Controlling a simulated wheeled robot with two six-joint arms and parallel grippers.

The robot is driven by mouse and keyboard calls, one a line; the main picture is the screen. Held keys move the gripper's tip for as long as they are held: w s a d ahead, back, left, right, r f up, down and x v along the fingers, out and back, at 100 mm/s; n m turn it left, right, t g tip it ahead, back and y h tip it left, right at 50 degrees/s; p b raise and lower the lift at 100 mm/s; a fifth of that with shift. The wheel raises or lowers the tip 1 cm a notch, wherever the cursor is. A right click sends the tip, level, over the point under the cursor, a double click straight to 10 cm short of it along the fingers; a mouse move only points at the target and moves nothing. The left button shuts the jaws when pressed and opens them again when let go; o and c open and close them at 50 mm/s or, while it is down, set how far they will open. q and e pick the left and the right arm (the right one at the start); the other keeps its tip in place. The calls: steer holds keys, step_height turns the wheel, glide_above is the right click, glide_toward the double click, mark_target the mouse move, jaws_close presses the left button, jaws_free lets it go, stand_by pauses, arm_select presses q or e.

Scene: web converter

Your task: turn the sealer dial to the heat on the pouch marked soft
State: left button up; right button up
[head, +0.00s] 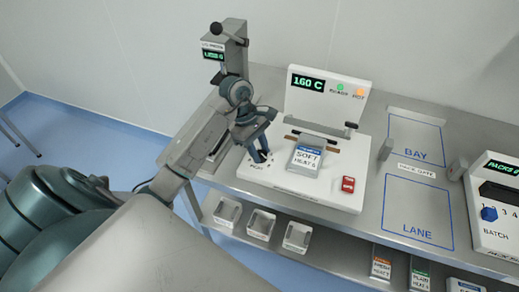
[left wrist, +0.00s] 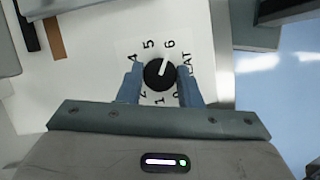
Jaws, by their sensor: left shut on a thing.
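My left gripper (head: 258,156) points down at the left part of the white sealer (head: 345,190). In the left wrist view its two blue fingers (left wrist: 160,82) are shut on the black dial (left wrist: 158,75), one on each side. The dial's white pointer mark is turned up and slightly right, close to the 6. Numbers ring the dial; 5 and 6 are clear. The pouch marked SOFT (head: 305,157) lies on the sealer right of my gripper; its heat number is too small to read surely. My right gripper is not in view.
The sealer's display (head: 308,84) reads 160 C, with green and orange lamps beside it. A red switch (head: 348,184) is at its front right. Right are a BAY outline, a LANE outline and a batch machine (head: 490,215). Bins (head: 261,223) and other pouches sit on the lower shelf.

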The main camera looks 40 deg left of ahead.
arm_select(q)
steer(key=shift+f+n+b, duration=0.25)
steer(key=shift+n+b, duration=0.35)
steer(key=shift+b, duration=0.4)
steer(key=n+t+b, duration=0.1)
steer(key=n+b, duration=0.2)
steer(key=b, duration=0.1)
steer(key=shift+s+n+t+y, duration=0.15)
steer(key=shift+n+t+y, duration=0.15)
steer(key=shift+n+t, duration=0.1)
steer(key=shift+r+n+t+b, duration=0.1)
steer(key=shift+n+t+b, duration=0.2)
steer(key=shift+n+b, duration=0.55)
steer(key=shift+r+n+y, duration=0.1)
steer(key=shift+n+y, duration=0.2)
steer(key=shift+n, duration=0.25)
steer(key=o, duration=1)
